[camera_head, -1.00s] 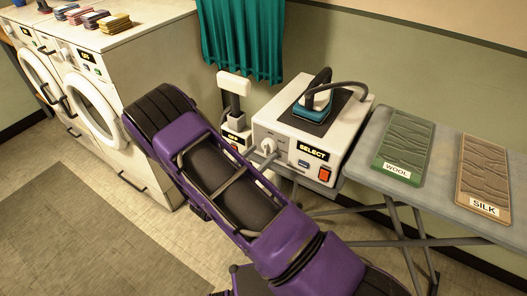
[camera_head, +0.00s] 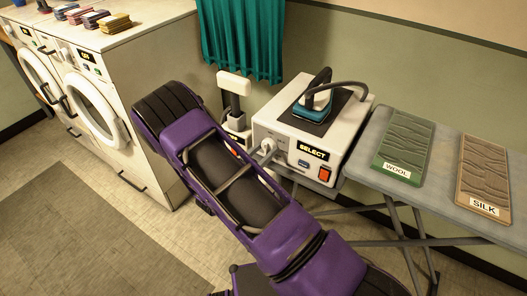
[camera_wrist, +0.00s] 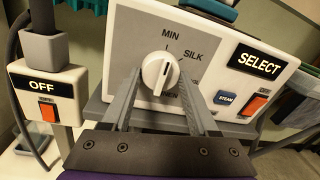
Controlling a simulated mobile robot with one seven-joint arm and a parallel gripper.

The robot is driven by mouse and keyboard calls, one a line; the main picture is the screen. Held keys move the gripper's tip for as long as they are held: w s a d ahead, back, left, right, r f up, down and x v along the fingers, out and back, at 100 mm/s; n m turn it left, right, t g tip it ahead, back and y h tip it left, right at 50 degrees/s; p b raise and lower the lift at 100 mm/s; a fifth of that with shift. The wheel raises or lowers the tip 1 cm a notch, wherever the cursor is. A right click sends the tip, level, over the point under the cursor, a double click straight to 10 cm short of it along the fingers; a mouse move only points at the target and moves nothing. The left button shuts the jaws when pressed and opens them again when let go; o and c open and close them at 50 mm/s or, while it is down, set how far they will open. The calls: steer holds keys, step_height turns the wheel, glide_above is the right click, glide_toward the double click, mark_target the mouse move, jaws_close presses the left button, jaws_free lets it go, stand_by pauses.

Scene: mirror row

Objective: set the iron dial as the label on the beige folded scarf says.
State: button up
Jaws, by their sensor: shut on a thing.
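The beige folded scarf (camera_head: 488,163) lies at the right end of the ironing board, and its label (camera_head: 485,207) reads SILK. The white iron dial (camera_wrist: 157,73) is on the grey-faced panel of the iron station (camera_head: 275,125). MIN stands above it and SILK at its upper right; lower marks are partly hidden by my fingers. My gripper (camera_wrist: 159,80) is shut on the dial, one finger on each side. In the head view my arm partly hides the gripper.
The panel also has a SELECT sign (camera_wrist: 259,61), a blue STEAM button (camera_wrist: 226,98) and an orange switch (camera_wrist: 254,104). A box marked OFF (camera_wrist: 44,86) stands left. The iron (camera_head: 313,103) rests on top. A green WOOL scarf (camera_head: 407,140) lies beside the beige one.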

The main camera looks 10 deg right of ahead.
steer(key=shift+m, duration=0.3)
steer(key=shift+r+m+y+b, duration=0.1)
steer(key=shift+m+y+b, duration=0.4)
steer(key=shift+m+b, duration=3.1)
steer(key=shift+m+p, duration=0.75)
steer(key=shift+m, duration=0.15)
steer(key=o, duration=1.4)
steer(key=shift+a, duration=0.1)
steer(key=p+v, duration=0.1)
steer(key=v, duration=1.6)
steer(key=shift+s+a, duration=0.1)
steer(key=shift+a, duration=0.05)
